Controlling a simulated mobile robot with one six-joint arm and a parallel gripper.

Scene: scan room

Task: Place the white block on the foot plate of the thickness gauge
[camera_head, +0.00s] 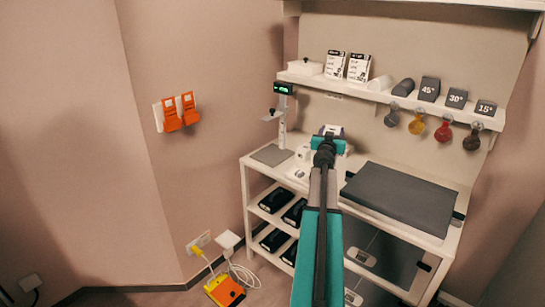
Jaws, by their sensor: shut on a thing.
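The thickness gauge (282,118) stands at the left end of the white bench, with a dark display head on an upright column. Its grey foot plate (271,154) lies flat at the column's base, and its visible part is bare. My gripper (331,133) is over the bench, right of the gauge and apart from it, shut on the white block. My own wrist and arm hide the jaws and most of what they hold. A white blocky shape (304,153) shows just left of my wrist; I cannot tell whether it is the held block or stands on the bench.
A dark grey mat (403,197) covers the bench's right part. A wall shelf (390,95) above carries white boxes, cards and angle blocks, with several coloured weights hanging under it. A yellow-orange device (224,290) with cables lies on the floor.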

